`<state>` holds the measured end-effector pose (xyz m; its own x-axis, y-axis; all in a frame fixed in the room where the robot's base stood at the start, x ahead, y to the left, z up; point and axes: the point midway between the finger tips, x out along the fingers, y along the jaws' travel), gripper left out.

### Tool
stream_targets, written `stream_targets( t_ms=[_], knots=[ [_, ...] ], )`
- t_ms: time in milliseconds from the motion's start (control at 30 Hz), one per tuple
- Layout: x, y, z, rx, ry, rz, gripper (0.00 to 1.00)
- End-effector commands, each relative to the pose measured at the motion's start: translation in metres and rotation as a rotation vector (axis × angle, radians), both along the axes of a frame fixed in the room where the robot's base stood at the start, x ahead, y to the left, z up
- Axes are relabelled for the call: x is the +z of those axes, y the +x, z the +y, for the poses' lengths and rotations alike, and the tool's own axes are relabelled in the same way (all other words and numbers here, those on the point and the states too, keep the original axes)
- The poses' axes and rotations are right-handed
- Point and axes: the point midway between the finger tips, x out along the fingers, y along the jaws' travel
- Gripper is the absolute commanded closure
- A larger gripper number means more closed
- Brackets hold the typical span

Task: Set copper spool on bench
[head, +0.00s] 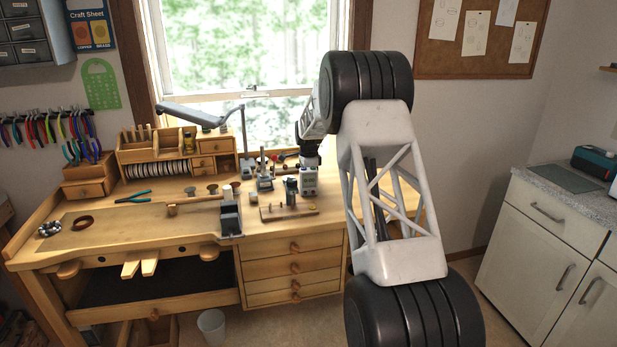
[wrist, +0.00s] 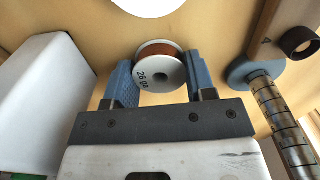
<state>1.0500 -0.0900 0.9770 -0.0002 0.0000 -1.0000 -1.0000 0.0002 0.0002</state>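The copper spool (wrist: 160,68) shows in the wrist view, with white flanges, copper-coloured wire and "26 ga" on its face. My gripper (wrist: 160,75) has its blue fingers against both sides of the spool and appears shut on it. Whether the spool touches the surface beyond it, I cannot tell. In the head view my gripper is over the back right of the wooden bench (head: 130,222), partly hidden by my arm, and I cannot make out the spool there.
A graduated rod (wrist: 284,112) is close right of my gripper in the wrist view, and a white block (wrist: 38,100) is at left. A wooden organiser (head: 140,152) stands behind. The front left bench top is largely clear.

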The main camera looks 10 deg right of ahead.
Motion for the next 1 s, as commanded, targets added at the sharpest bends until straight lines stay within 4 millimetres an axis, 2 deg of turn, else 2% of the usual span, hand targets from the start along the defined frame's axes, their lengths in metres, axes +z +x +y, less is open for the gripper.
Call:
stream_targets(
  t_ms=[33,167,467,667,1000],
  knots=[
    [0.0,0.0,0.0,0.0,0.0,0.0,0.42],
    [0.0,0.0,0.0,0.0,0.0,0.0,0.24],
    [0.001,0.0,0.0,0.0,0.0,0.0,0.24],
    [0.01,0.0,0.0,0.0,0.0,-0.001,0.24],
    [0.052,0.0,0.0,0.0,0.0,-0.002,0.24]
  ],
)
